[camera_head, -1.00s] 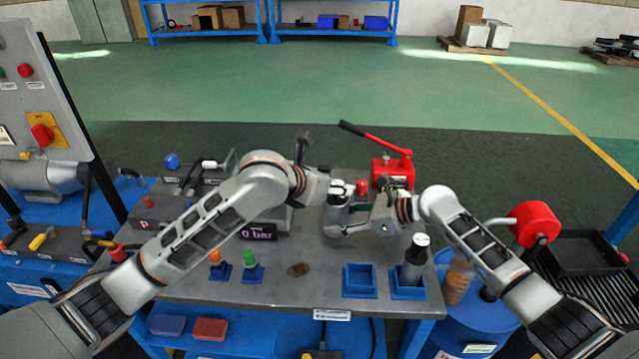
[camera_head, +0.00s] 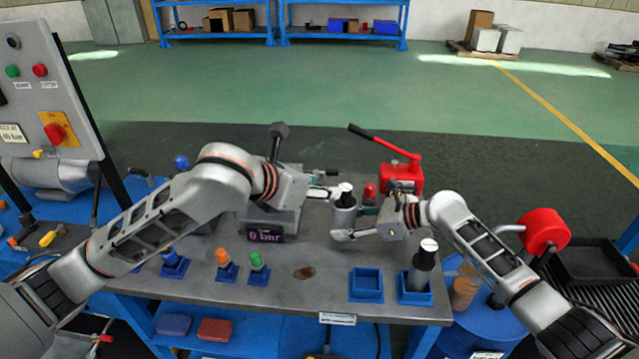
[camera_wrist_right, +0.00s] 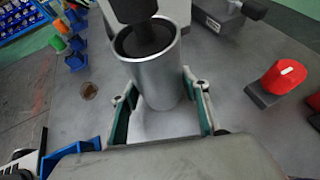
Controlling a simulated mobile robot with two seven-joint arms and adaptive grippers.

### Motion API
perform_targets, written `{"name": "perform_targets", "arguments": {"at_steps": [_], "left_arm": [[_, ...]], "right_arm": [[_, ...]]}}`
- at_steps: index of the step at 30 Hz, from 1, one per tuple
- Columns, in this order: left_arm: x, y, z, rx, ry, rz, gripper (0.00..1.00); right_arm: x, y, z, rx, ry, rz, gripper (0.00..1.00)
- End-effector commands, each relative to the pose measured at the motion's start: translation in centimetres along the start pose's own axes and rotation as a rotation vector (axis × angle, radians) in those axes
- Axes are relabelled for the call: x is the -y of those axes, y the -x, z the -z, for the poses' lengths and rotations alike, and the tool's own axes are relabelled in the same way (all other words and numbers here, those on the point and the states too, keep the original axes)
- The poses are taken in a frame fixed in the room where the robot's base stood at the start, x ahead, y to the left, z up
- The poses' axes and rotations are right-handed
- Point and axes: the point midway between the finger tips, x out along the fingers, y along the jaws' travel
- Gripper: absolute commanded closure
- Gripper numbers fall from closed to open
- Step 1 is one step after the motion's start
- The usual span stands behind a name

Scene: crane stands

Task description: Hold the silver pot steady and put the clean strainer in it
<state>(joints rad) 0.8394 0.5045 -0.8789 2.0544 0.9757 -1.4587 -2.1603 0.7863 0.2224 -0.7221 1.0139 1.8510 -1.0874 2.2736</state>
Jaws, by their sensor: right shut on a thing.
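The silver pot (camera_head: 344,217) stands upright on the grey bench, and it also shows in the right wrist view (camera_wrist_right: 156,82). My right gripper (camera_head: 357,222) is shut around the pot's body, one finger on each side. The strainer (camera_head: 346,188) sits in the pot's mouth. Its black stem and wide black top (camera_wrist_right: 140,25) rise above the rim, and its lower part is hidden inside. My left gripper (camera_head: 330,184) is beside the strainer's top, on its left, with its fingers apart and nothing visibly held.
A red hand pump (camera_head: 400,178) stands behind my right gripper. Orange- and green-topped pieces (camera_head: 240,265) stand front left. The bench centre is clear apart from a brown stain (camera_head: 305,272).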

Motion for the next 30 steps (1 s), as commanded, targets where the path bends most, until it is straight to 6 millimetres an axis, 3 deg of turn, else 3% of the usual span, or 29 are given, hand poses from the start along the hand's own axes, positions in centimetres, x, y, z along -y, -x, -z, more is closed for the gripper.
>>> {"name": "perform_targets", "arguments": {"at_steps": [1,2,4,17,30], "left_arm": [[0.0,0.0,0.0,0.0,0.0,0.0,0.62],[0.0,0.0,0.0,0.0,0.0,0.0,0.62],[0.0,0.0,0.0,0.0,0.0,0.0,0.62],[0.0,0.0,0.0,0.0,0.0,0.0,0.62],[0.0,0.0,0.0,0.0,0.0,0.0,0.62]], "right_arm": [[0.0,0.0,0.1,-0.001,0.0,0.0,0.67],[0.0,0.0,0.1,-0.001,0.0,0.0,0.52],[0.0,0.0,0.1,-0.001,0.0,0.0,0.35],[0.0,0.6,0.0,0.0,0.001,0.001,0.35],[0.0,6.8,0.1,-0.001,0.001,0.001,0.35]]}}
